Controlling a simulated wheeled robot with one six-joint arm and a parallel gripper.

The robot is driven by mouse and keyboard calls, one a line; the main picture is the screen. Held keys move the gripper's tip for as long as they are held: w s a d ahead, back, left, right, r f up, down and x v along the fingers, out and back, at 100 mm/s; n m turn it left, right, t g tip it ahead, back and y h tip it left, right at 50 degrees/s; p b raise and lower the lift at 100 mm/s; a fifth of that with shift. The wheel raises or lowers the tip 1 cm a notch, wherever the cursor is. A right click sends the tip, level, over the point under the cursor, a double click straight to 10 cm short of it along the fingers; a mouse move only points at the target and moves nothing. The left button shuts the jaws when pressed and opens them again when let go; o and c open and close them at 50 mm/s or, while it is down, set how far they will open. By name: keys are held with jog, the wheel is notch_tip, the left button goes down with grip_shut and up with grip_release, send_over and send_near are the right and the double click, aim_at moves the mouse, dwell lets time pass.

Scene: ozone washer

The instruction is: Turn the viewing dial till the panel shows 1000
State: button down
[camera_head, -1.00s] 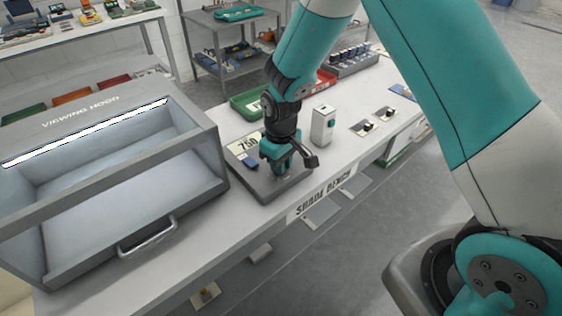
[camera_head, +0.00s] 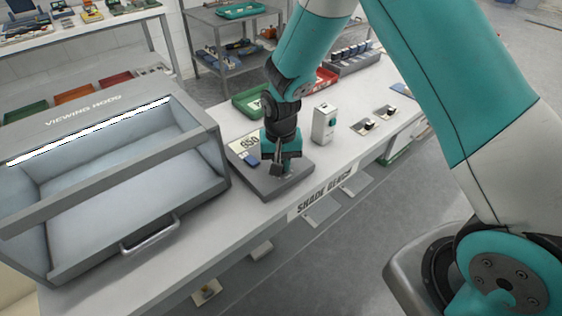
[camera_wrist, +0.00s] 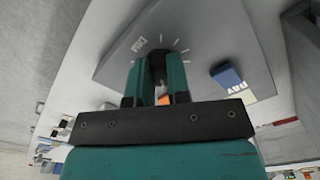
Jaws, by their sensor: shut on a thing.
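The viewing dial (camera_wrist: 158,62) is a dark knob on a grey sloped console (camera_head: 268,187). White tick marks fan out around it in the wrist view. My gripper (camera_wrist: 158,68) is shut on the dial from above, a teal finger on either side; the fingers hide most of it. In the head view my gripper (camera_head: 283,170) stands over the right part of the console. The number panel (camera_head: 247,143) sits at the console's back left. It reads 650 or 850; the first digit is too small to be sure.
The viewing hood (camera_head: 110,130) stands close on the left. A green tray (camera_head: 247,104) lies behind.

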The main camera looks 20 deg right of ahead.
jog(key=shift+a+m, duration=0.1)
jog(key=shift+m, duration=0.2)
jog(key=c, duration=1.1)
grip_release()
jog(key=shift+r, duration=0.15)
notch_tip(320, 180, up, 17)
jog(key=shift+r+b, duration=0.1)
jog(key=shift+b, duration=0.3)
jog(key=s+a+r+n+y, duration=0.1)
jog(key=s+r+n, duration=0.1)
jog(key=s, duration=0.6)
jog(key=s+a+r+n+y, duration=0.1)
jog(key=s+a+r+n, duration=0.1)
jog(key=s+n, duration=0.3)
jog(key=s+a+r+n+y, duration=0.1)
jog(key=s+r+n+y, duration=0.1)
jog(key=s, duration=0.9)
jog(key=shift+s+a+r+n, duration=0.2)
jog(key=shift+r+n, duration=0.35)
jog(key=shift+n, duration=0.45)
